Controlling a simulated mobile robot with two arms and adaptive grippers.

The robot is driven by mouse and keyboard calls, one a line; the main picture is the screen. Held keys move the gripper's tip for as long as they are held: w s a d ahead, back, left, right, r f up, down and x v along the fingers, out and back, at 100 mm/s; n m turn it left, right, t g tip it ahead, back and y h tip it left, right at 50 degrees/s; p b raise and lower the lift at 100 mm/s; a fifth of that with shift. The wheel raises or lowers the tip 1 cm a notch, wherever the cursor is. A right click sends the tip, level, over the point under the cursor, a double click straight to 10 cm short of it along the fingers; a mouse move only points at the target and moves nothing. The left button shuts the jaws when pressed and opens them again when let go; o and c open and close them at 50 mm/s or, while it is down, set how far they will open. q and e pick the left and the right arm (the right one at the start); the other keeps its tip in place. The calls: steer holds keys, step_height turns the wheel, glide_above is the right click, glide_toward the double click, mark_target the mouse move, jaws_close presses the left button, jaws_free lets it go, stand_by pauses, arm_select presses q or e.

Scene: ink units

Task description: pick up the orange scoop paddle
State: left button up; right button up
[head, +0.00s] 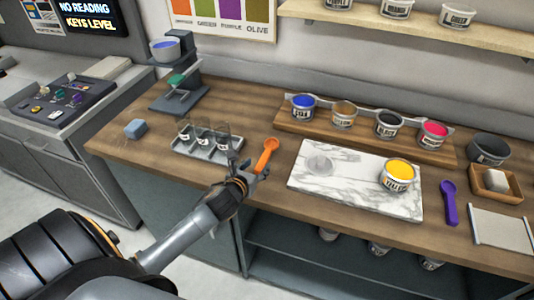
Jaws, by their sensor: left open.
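The orange scoop paddle (267,152) lies on the wooden counter, between the tray of glasses and the white marble slab. Its round end points away from me and its handle runs toward the counter's front edge. My left gripper (252,174) is open at the near end of the handle. I cannot tell whether its fingers touch the handle. My right gripper is not in view.
A grey tray (208,151) with several small glasses stands left of the paddle. The marble slab (330,189) with a yellow ink tub (397,174) is to the right. A purple scoop (449,203) lies further right. Several ink tubs stand on a wooden riser (372,138) behind.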

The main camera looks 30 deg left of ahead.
mark_target(265, 156)
arm_select(q)
steer(key=shift+p+x, duration=0.75)
steer(key=shift+x, duration=3.2)
steer(key=shift+a, duration=0.1)
jaws_close()
